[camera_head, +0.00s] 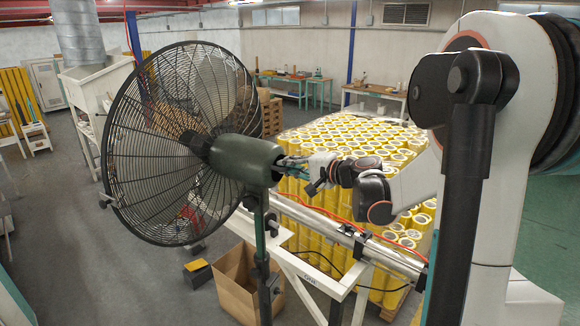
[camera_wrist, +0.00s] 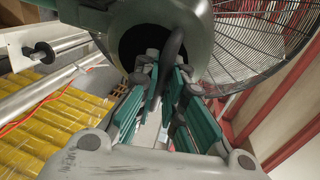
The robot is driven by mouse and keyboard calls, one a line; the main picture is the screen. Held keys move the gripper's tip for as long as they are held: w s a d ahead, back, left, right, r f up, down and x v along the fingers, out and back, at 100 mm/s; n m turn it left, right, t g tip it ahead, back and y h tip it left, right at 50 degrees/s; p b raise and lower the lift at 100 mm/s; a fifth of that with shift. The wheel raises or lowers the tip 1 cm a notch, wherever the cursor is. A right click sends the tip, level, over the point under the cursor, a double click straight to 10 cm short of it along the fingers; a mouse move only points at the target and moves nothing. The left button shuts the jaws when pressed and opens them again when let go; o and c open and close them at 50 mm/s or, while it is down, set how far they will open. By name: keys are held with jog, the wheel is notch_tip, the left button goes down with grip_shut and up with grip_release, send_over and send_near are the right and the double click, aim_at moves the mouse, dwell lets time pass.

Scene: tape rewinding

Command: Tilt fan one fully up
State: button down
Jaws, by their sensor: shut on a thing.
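The fan (camera_head: 180,143) has a large round black wire cage and a dark green motor housing (camera_head: 243,158) on an upright green pole (camera_head: 261,225). In the head view the cage faces left. My gripper (camera_head: 292,165) is at the rear end of the housing, on its right side. In the wrist view my gripper (camera_wrist: 166,95) has its teal fingers around a black curved handle (camera_wrist: 172,52) at the back of the housing (camera_wrist: 190,20), and it is shut on that handle. The head view hides the handle behind the fingers.
A white frame with a metal roller (camera_head: 320,224) stands right beside the pole. Many yellow rolls (camera_head: 345,140) fill the space behind it. An open cardboard box (camera_head: 236,283) sits on the floor below the fan. Open floor lies to the left.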

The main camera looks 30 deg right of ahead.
jog(key=s+f+b, duration=0.1)
jog(key=d+f+b, duration=0.1)
jog(key=s+f+b, duration=0.1)
jog(key=b, duration=0.1)
jog(key=shift+s+d+f, duration=0.35)
jog(key=c, duration=1.9)
grip_release()
jog(key=shift+c, duration=0.2)
jog(key=shift+s, duration=0.1)
jog(key=v, duration=1.2)
